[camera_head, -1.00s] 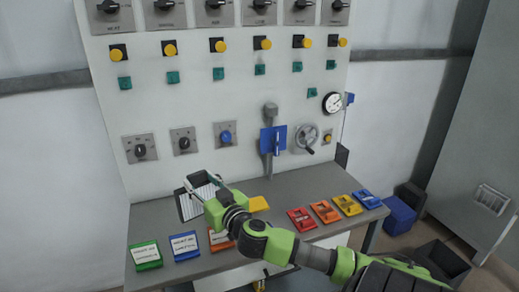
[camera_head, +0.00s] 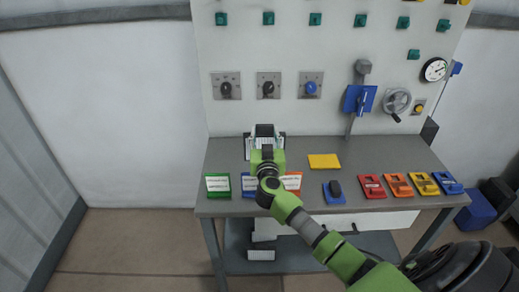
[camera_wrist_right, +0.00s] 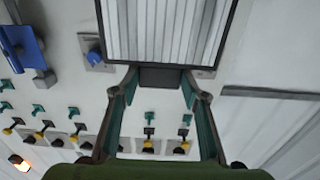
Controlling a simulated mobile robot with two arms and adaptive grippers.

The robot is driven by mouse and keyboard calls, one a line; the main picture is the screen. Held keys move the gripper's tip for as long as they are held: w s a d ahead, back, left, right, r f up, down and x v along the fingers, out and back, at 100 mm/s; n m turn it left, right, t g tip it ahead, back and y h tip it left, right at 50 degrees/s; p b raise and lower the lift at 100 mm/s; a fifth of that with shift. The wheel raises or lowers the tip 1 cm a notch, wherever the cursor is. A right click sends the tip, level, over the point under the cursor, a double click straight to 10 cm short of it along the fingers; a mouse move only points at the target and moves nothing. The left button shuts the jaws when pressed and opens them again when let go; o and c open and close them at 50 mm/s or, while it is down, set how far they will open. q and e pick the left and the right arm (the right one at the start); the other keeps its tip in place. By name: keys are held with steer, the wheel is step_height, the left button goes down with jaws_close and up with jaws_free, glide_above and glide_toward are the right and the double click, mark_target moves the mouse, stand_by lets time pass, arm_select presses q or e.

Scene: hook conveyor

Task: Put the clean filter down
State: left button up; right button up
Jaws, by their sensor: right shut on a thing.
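The clean filter is a white pleated panel in a dark frame. It fills the top middle of the right wrist view (camera_wrist_right: 165,28). In the head view only a sliver of the filter (camera_head: 248,150) shows beside my right gripper (camera_head: 265,140), which hides most of it. Whether the filter touches the table cannot be told. My left gripper is not in view.
Green (camera_head: 218,185), blue and orange labelled stands line the table's front left, partly behind my arm. A yellow plate (camera_head: 324,161) and a blue block with a dark top (camera_head: 334,191) lie right of them. Several coloured blocks sit farther right. The control panel (camera_head: 230,120) rises behind.

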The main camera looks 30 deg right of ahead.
mark_target(259, 146)
steer(key=shift+w+a+f+b, duration=0.25)
steer(key=shift+w+f, duration=0.2)
steer(key=shift+f, duration=0.15)
steer(key=shift+w+a+f+b, duration=0.2)
steer(key=shift+w+f, duration=0.25)
steer(key=shift+f, duration=0.15)
step_height(259, 146, down, 3)
steer(key=shift+w+a+f+b, duration=0.1)
steer(key=shift+w+b, duration=0.05)
steer(key=shift+b, duration=0.5)
steer(key=shift+f, duration=0.2)
steer(key=o, duration=1.5)
steer(key=shift+f, duration=0.1)
